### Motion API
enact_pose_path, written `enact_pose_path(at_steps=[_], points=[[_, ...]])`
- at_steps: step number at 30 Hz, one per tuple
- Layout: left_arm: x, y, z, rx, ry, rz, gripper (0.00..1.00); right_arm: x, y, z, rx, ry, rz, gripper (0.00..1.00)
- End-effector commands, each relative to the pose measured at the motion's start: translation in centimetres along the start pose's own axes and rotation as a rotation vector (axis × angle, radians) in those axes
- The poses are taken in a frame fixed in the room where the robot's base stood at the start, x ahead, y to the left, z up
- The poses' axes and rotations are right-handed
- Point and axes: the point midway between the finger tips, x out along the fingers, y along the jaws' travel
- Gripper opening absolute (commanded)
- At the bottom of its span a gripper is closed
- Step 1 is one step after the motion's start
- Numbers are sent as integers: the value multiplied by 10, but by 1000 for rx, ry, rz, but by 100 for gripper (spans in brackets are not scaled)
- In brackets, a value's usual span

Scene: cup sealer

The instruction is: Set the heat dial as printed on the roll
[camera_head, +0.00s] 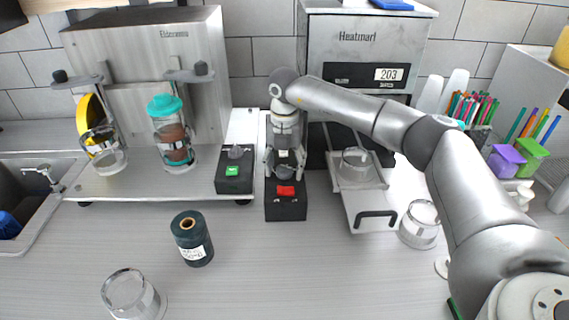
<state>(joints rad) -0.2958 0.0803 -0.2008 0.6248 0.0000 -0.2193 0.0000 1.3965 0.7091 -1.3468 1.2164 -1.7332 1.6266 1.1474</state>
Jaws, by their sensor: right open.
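The cup sealer is a grey metal machine (318,48) labelled "Heatmarl" at the back centre. Its display (389,74) reads 203. A dark film roll (190,240) with a white printed label stands upright on the counter at left of centre; the print is too small to read. My right gripper (285,174) points down over a black control box (286,211) with a red button. Its open fingers are on either side of a dark round dial (285,171) on that box; I cannot tell whether they touch it. My left gripper is not in view.
Another black box (233,185) with a knob and green button stands to the left, beside the "Elderanna" machine (150,60). A clear cup (357,166) sits on the sealer's pulled-out tray (352,214). Clear cups stand at right (420,224) and front left (131,296). The front middle counter is clear.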

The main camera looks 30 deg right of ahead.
Motion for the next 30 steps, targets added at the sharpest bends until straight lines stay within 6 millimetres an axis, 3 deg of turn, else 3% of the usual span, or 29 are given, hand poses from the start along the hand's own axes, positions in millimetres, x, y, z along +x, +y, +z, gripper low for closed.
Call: enact_pose_path(at_steps=[5,15,30], points=[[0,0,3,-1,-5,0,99,0,0,0,0,0,0,58],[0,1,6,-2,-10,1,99,0,0,0,0,0,0,14],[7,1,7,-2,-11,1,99,1,0,0,-139,1,0,13]])
